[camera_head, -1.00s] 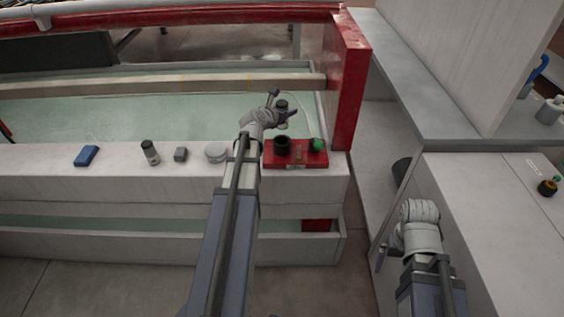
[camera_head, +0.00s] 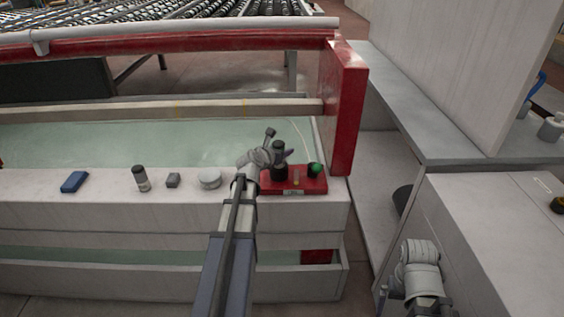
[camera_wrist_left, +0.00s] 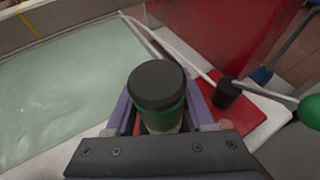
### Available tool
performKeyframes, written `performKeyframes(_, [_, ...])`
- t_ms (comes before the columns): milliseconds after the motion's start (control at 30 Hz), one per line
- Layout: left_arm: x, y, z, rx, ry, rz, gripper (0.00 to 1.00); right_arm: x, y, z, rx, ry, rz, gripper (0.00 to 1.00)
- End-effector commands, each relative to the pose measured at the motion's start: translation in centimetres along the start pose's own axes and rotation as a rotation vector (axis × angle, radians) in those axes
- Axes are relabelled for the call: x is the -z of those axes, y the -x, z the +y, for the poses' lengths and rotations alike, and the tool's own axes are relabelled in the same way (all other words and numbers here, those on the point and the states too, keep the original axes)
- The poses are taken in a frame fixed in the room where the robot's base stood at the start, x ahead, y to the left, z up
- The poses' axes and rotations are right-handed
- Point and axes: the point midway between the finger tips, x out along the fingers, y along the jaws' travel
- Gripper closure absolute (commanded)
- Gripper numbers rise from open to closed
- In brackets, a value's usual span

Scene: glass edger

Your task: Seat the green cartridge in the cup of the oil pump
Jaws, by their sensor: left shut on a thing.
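My left gripper (camera_head: 277,158) is shut on the green cartridge (camera_head: 279,147), an upright cylinder with a dark cap. In the left wrist view the cartridge (camera_wrist_left: 157,92) shows a green band under its cap, between my purple fingers. It is right over the dark cup (camera_head: 279,174) of the oil pump, whose red base (camera_head: 310,186) lies on the ledge. I cannot tell whether the cartridge's lower end is in the cup; the wrist view hides it. The pump's green ball (camera_head: 316,168) is to the right. My right arm is at lower right; its fingers are not clear.
On the white ledge (camera_head: 100,205), left of the pump, are a round white lid (camera_head: 209,179), a small grey block (camera_head: 173,180), a dark-capped bottle (camera_head: 141,178) and a blue block (camera_head: 74,181). A red post (camera_head: 347,110) stands behind the pump. A water trough (camera_head: 120,145) lies beyond.

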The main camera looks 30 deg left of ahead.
Motion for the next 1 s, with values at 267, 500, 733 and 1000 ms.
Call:
performKeyframes(267, [3.3, -1.4, 0.0, 0.0, 0.0, 0.0, 1.0, 0.2, -3.5, -0.3, 0.0, 0.0, 0.0, 0.0])
performKeyframes(500, [3.2, -1.3, 0.0, 0.0, 0.0, 0.0, 1.0, 0.2, -3.5, -0.3, 0.0, 0.0, 0.0, 0.0])
performKeyframes(733, [3.6, -1.5, 0.0, 0.0, 0.0, 0.0, 0.45, 0.2, -3.9, -0.3, -0.001, 0.0, 0.0, 0.0])
performKeyframes(1000, [3.5, -1.4, 0.0, 0.0, 0.0, 0.0, 0.16, 0.2, -3.8, -0.3, -0.001, 0.0, 0.0, 0.0])
